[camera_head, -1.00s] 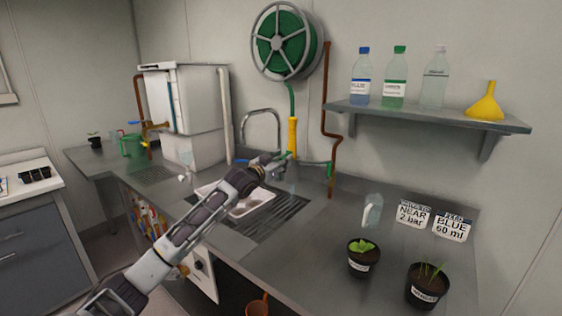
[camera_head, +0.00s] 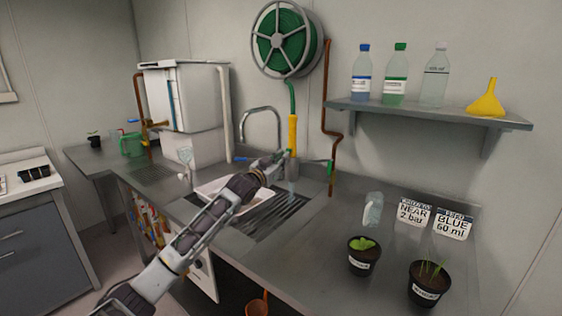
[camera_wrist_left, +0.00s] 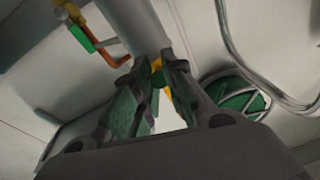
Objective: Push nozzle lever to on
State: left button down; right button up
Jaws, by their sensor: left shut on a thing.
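The yellow hose nozzle (camera_head: 292,132) hangs upright on the green hose below the wall reel, over the sink side of the counter. Its lower end is grey. My left gripper (camera_head: 284,157) is at the nozzle's lower part. In the left wrist view my left gripper (camera_wrist_left: 158,72) has its fingertips close together, with yellow parts of the nozzle (camera_wrist_left: 168,100) showing between and behind them. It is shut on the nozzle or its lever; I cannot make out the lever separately. A pale bluish streak shows below the nozzle. My right gripper is not in view.
A copper pipe with a green handle (camera_head: 331,168) is just right of the nozzle. The faucet (camera_head: 262,112) and white basin (camera_head: 216,187) lie to the left. Potted plants (camera_head: 362,266) and a clear bottle (camera_head: 373,208) stand at the right of the counter (camera_head: 315,230).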

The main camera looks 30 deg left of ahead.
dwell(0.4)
pick_arm(q)
jog(key=c, duration=1.5)
grip_release()
jog(key=shift+o, duration=0.2)
jog(key=shift+s+f, duration=0.1)
jog(key=shift+s, duration=0.1)
jog(key=s+f, duration=0.1)
jog(key=s, duration=1)
jog(key=shift+s+f, duration=0.2)
jog(key=shift+f, duration=0.1)
